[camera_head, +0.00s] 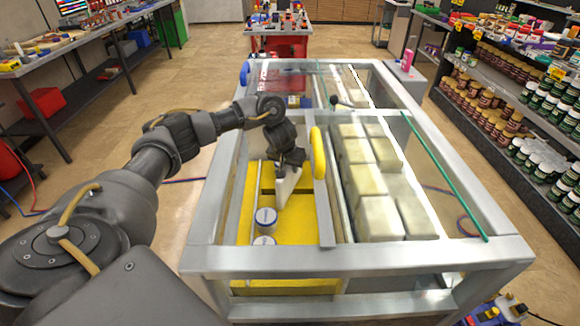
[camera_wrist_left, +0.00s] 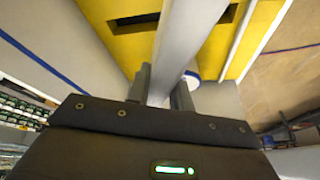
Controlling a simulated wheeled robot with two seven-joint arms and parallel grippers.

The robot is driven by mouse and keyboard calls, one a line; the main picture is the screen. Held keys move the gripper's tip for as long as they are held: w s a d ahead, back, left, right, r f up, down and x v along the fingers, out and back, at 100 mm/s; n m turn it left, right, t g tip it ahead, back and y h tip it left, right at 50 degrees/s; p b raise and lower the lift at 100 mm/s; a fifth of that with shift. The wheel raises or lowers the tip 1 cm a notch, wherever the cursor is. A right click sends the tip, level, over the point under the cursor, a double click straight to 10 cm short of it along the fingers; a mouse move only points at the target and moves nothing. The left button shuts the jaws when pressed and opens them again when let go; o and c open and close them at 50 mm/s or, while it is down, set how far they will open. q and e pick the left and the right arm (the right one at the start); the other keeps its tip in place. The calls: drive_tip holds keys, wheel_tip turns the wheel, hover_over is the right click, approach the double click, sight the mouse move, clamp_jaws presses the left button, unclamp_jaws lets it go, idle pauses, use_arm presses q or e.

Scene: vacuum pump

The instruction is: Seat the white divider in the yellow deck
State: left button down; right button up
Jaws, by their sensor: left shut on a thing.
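My left gripper (camera_head: 289,160) reaches down into the left bay of the metal frame and is shut on the white divider (camera_head: 286,187). The divider hangs below the fingers, tilted in the head view, over the yellow deck (camera_head: 305,218). In the left wrist view the divider (camera_wrist_left: 186,38) runs up from between the two fingers (camera_wrist_left: 160,92) and crosses in front of the yellow deck (camera_wrist_left: 115,48). Dark slots show in the deck on both sides of it. I cannot tell whether its lower edge touches the deck. My right gripper is out of view.
Blue-and-white round pieces (camera_head: 265,218) stand on the deck near the front. A yellow ring (camera_head: 318,152) stands upright at the bay's right edge. Pale blocks (camera_head: 378,214) fill the right bay. The metal frame (camera_head: 350,258) surrounds both bays.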

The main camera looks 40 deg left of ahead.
use_arm(q)
drive_tip(key=shift+f, duration=0.1)
drive_tip(key=c, duration=1.7)
unclamp_jaws()
drive_tip(key=shift+f, duration=0.1)
drive_tip(key=o, duration=0.4)
drive_tip(key=shift+o, duration=0.2)
drive_tip(key=p+v, duration=0.3)
drive_tip(key=v, duration=0.9)
drive_tip(key=shift+r+p, duration=0.25)
drive_tip(key=shift+p, duration=0.05)
drive_tip(key=shift+a, duration=0.1)
